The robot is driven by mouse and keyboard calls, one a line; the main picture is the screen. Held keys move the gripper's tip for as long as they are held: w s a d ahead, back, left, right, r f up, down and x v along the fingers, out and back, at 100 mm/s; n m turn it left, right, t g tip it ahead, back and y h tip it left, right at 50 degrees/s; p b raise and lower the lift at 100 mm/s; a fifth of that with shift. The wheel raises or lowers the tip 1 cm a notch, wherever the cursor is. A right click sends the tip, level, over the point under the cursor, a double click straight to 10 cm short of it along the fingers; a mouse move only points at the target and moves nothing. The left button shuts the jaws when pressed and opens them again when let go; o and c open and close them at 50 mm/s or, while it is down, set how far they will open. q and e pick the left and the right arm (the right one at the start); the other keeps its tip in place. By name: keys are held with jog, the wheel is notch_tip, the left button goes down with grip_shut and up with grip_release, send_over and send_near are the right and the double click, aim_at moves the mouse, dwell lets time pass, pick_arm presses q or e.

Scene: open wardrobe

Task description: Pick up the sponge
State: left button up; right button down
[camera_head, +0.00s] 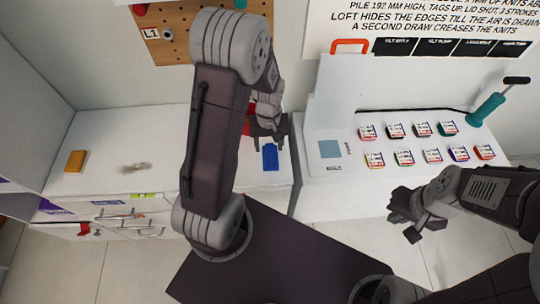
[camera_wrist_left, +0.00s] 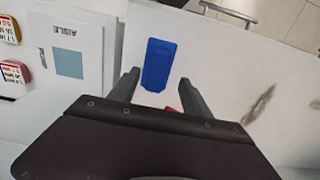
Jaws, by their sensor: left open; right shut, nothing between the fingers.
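An orange-yellow block (camera_head: 76,161), which looks like the sponge, lies on the white counter at the far left in the head view. It does not show in the left wrist view. My left gripper (camera_head: 267,138) is open and empty, far to the right of the block. It is over the counter near a blue object (camera_head: 270,157). In the left wrist view the blue object (camera_wrist_left: 157,64) lies just beyond the open fingers of my left gripper (camera_wrist_left: 160,76), apart from them. My right gripper (camera_head: 405,226) is shut and empty in front of the right counter.
A small greyish item (camera_head: 135,168) lies on the counter between the block and my left arm. A white board (camera_head: 338,95) with an orange handle and several small labelled packs (camera_head: 403,157) are on the right counter. A teal pump (camera_head: 488,108) stands at the back right.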

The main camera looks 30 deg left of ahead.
aim_at(271, 151)
pick_arm(q)
jog(key=f, duration=0.5)
jog(key=shift+w+d+f, duration=0.15)
jog(key=shift+w+f, duration=0.05)
jog(key=c, duration=1)
jog(key=shift+c, duration=0.2)
jog(key=shift+r, duration=0.15)
jog(key=r, duration=0.4)
jog(key=shift+s+d+r, duration=0.1)
jog(key=shift+d+r, duration=0.1)
jog(key=s+d+r, duration=0.6)
jog(key=s+d, duration=0.2)
jog(key=shift+r, duration=0.2)
